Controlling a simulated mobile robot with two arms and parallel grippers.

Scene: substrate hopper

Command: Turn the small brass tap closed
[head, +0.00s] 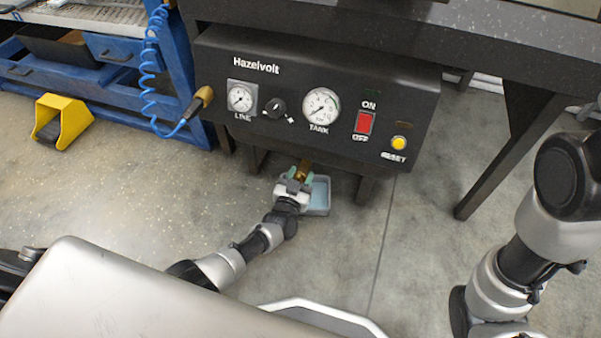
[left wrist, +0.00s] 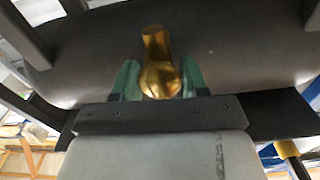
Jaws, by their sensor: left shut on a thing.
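The small brass tap (left wrist: 157,62) sits under the dark compressor body, between the green fingers of my left gripper (left wrist: 160,82) in the left wrist view. In the head view the tap (head: 303,168) shows as a small brass piece just beyond the fingers of my left gripper (head: 297,176), below the panel's lower edge. The left gripper is shut on the tap.
A black Hazelvolt panel (head: 310,60) with gauges, a red switch (head: 364,122) and a yellow button (head: 399,143) overhangs the tap. A pale blue tray (head: 320,196) lies on the floor beside my gripper. A yellow pedal (head: 62,120) and dark table legs stand around; floor in front is clear.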

